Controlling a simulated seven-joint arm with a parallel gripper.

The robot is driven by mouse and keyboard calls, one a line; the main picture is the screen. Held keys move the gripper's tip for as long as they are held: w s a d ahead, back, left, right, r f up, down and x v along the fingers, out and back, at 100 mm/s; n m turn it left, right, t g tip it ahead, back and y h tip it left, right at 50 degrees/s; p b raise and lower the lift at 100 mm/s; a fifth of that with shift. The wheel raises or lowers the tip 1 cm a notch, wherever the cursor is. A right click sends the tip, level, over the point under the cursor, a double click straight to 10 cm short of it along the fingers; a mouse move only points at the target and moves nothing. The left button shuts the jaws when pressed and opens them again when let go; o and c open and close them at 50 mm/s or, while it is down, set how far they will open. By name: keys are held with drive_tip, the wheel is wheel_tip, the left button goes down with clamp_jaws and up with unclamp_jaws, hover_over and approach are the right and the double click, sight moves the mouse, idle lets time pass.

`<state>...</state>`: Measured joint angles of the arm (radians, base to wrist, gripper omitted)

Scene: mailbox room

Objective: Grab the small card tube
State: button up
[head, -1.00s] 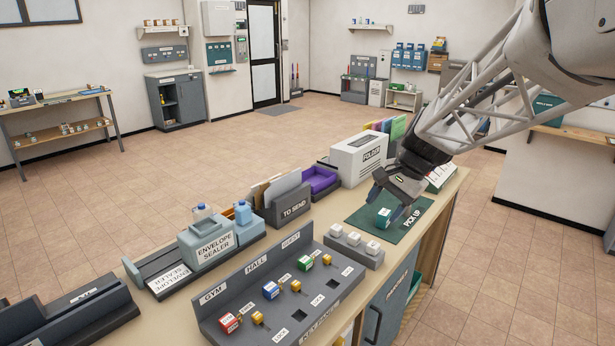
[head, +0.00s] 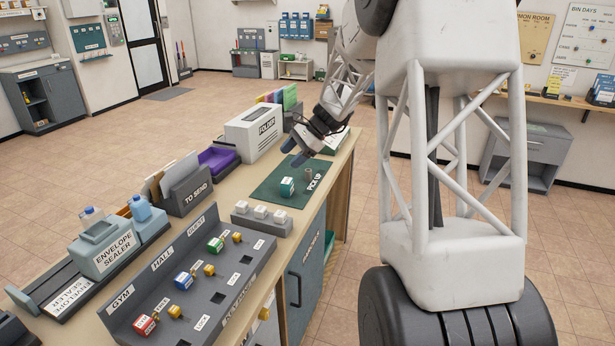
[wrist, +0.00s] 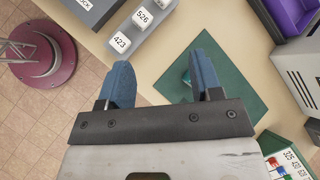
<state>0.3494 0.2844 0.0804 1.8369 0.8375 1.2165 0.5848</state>
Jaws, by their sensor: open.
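The small card tube (head: 308,173) looks like a short brownish cylinder standing upright on the green PICK UP mat (head: 262,192). Beside it on the mat is a small teal and white box (head: 287,186). My gripper (head: 295,154) is open and empty above the mat's far edge, beyond the tube and the box. A teal bit of something shows by the right finger; the tube cannot be made out there.
A row of white cubes (head: 261,212) on a grey holder and the key board (head: 215,290) stand nearer on the counter. The FOLDER machine (head: 254,132) stands behind the mat at the left. The counter's right edge lies close to the mat.

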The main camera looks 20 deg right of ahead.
drive_tip(key=w+d+f+m+t+y, duration=0.2)
drive_tip(key=w+d+f+m, duration=0.2)
drive_tip(key=w+d+f, duration=0.5)
drive_tip(key=m+t+y, duration=0.1)
drive_tip(key=m+t, duration=0.1)
drive_tip(key=m, duration=0.2)
approach(309, 170)
drive_tip(key=x, duration=0.4)
drive_tip(key=shift+w+f, duration=0.15)
drive_tip(key=shift+f, duration=0.1)
drive_tip(key=shift+x, duration=1.35)
drive_tip(key=shift+x, duration=2.55)
drive_tip(key=shift+a+r, duration=0.15)
